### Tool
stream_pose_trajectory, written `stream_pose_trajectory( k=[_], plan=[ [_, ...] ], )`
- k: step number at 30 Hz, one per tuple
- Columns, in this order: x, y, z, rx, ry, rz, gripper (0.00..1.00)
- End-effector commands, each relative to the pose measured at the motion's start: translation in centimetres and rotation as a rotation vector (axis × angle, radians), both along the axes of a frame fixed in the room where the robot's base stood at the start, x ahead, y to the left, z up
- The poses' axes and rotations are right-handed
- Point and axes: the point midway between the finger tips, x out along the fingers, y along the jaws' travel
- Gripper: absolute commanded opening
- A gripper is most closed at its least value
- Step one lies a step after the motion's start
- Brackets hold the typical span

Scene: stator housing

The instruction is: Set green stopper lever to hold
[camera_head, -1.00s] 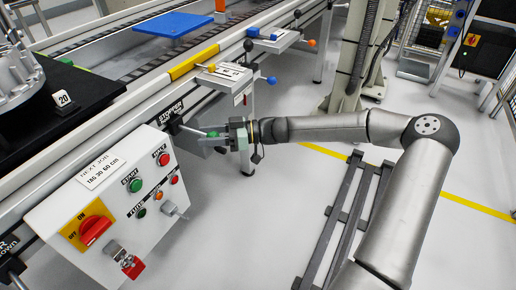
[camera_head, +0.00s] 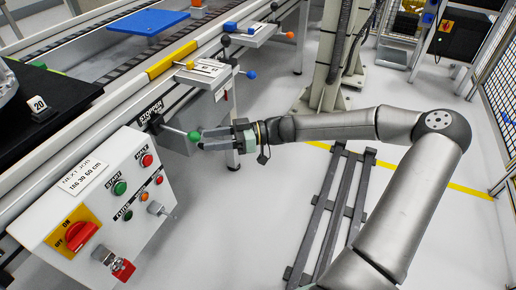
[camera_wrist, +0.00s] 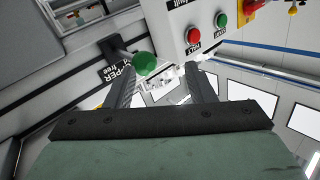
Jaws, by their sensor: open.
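The green stopper lever ends in a green ball knob (camera_head: 194,136) on a thin rod that sticks out from the rail beside the black STOPPER label (camera_head: 150,111). I cannot tell whether a finger touches the knob.
A white control box (camera_head: 105,200) with buttons and a red-yellow switch stands just below and left of the lever. A small station with a blue-knobbed lever (camera_head: 250,74) is farther along the conveyor. A dark metal frame (camera_head: 330,215) lies on the floor under my arm.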

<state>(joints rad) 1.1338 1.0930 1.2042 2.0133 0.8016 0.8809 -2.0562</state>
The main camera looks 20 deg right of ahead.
Motion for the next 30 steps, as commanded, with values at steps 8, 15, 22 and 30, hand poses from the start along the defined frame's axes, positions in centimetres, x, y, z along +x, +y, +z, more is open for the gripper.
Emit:
stream_pose_trajectory(
  k=[8,15,22,30],
  plan=[
    [-1.2,-1.6,0.1,0.000,0.000,-0.001,0.49],
    [-2.2,-2.9,0.1,0.000,0.000,0.000,0.49],
    [-3.2,-4.3,0.1,0.000,0.000,-0.001,0.49],
    [-4.3,-5.8,0.1,0.000,0.001,-0.002,0.49]
  ],
)
